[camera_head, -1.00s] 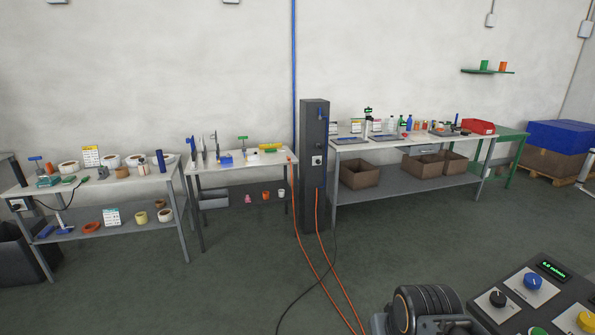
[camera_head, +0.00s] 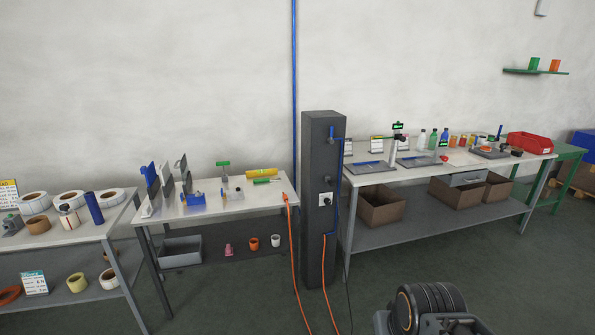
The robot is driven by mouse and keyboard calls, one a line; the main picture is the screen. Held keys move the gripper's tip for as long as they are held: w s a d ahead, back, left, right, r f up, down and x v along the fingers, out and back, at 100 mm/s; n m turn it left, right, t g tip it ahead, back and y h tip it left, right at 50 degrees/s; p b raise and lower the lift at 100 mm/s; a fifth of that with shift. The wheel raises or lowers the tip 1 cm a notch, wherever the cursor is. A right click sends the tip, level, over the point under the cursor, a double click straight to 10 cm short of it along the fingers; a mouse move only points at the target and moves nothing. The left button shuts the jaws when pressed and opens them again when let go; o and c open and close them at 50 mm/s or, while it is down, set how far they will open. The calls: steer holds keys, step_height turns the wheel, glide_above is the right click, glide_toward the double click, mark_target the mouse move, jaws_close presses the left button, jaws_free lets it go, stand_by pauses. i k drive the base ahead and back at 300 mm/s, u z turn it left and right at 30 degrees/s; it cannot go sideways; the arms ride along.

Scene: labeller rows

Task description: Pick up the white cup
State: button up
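A small white cup (camera_head: 276,240) stands on the lower shelf of the middle bench (camera_head: 240,202), near its right end. An orange cup (camera_head: 254,244) is just left of it, and a small pink item (camera_head: 228,250) is further left. The white cup is some distance ahead of me and nothing covers it. My gripper is not recognisable in this view.
A dark grey pillar (camera_head: 313,180) with an orange cable (camera_head: 291,250) stands right of the middle bench. Benches flank it: one with rolls (camera_head: 70,238) at left, one with boxes (camera_head: 380,206) beneath at right. Dark floor (camera_head: 230,300) lies open in front.

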mark_target(275, 238)
steer(key=i, duration=2.6)
steer(key=u, duration=2.5)
